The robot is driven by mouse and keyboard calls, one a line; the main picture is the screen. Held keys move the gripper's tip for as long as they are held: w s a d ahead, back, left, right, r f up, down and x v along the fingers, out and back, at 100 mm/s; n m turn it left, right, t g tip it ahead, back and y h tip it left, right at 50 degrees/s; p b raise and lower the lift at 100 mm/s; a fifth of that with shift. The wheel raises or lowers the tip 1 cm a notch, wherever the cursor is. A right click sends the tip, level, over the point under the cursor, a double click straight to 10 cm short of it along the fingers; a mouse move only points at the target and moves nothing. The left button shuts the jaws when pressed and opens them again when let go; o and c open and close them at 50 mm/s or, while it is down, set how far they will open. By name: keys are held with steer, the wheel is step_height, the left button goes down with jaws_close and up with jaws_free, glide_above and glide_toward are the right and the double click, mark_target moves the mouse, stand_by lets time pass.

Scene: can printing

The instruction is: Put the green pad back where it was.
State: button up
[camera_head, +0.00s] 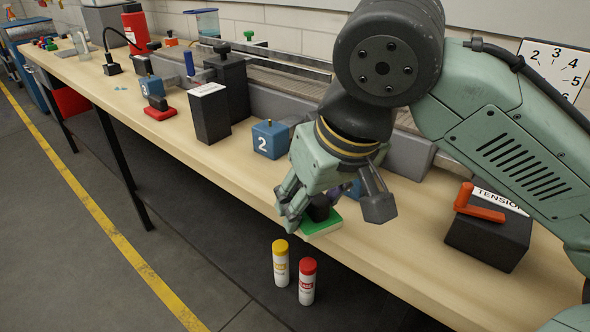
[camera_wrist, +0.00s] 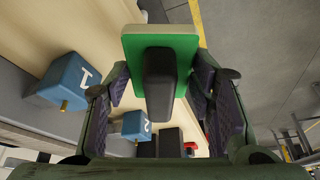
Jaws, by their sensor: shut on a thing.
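The green pad (camera_head: 321,226) has a dark block-shaped handle on top. My gripper (camera_head: 308,205) is shut on this handle, near the front edge of the workbench. In the wrist view, the dark handle (camera_wrist: 160,80) sits between the two fingers and the green pad (camera_wrist: 135,48) lies beyond it, with a pale underlayer at its edge. In the head view the pad looks about level; whether it touches the bench top I cannot tell. The blue block marked 2 (camera_head: 264,141) stands behind and left of my gripper. A blue block marked 1 shows in the wrist view (camera_wrist: 62,82).
A red pad (camera_head: 160,114) lies farther left on the bench, near a dark box (camera_head: 208,115). A yellow-capped can (camera_head: 281,266) and a red-capped can (camera_head: 307,285) stand below the front edge. The tension box (camera_head: 487,240) with an orange lever is at right.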

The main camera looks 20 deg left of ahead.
steer(key=w+a, duration=0.2)
steer(key=w, duration=0.2)
steer(key=w+a+f+p, duration=0.1)
steer(key=w+a, duration=0.2)
steer(key=w+a+p, duration=0.1)
steer(key=w+a, duration=0.2)
steer(key=w, duration=0.1)
steer(key=shift+w+f, duration=0.15)
steer(key=shift+w, duration=0.2)
steer(key=shift+f+p, duration=0.4)
steer(key=shift+f, duration=1.35)
steer(key=shift+f, duration=0.2)
steer(key=o, duration=1.1)
steer(key=shift+d+r, duration=0.1)
steer(key=shift+r, duration=0.25)
steer(key=v, duration=1.1)
steer(key=shift+d+r+b, duration=0.2)
steer(key=shift+r+b, duration=0.1)
steer(key=shift+b, duration=0.15)
steer(key=shift+s+r, duration=0.1)
